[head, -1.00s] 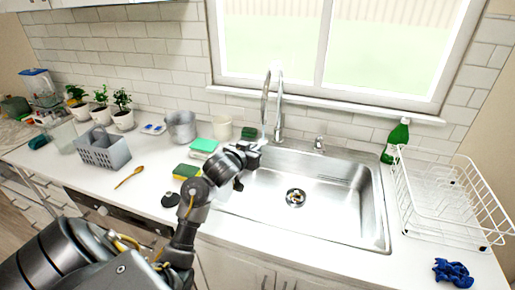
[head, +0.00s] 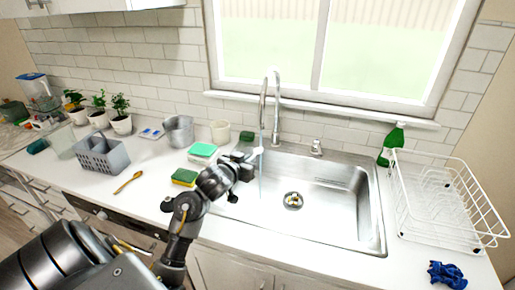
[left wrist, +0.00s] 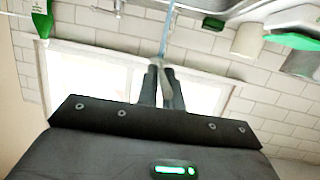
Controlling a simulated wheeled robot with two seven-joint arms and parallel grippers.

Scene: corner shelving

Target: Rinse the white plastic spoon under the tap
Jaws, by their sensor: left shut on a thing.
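The white plastic spoon (head: 257,151) is at the tip of my left gripper (head: 246,161), over the left part of the sink (head: 340,205). Its white end meets the thin blue water stream (head: 261,181) below the tap (head: 274,105). My left gripper is shut on the spoon's handle. In the left wrist view, the two dark fingers (left wrist: 162,87) close on a thin greyish piece of the spoon, and the bluish stream (left wrist: 168,28) shows beyond. The spoon's handle is mostly hidden in the head view. My right gripper is not in view.
Sponges (head: 184,177) lie on the counter left of the sink, near a wooden spoon (head: 128,182) and a grey basket (head: 103,155). A green bottle (head: 392,145) and white dish rack (head: 440,205) stand right of the sink.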

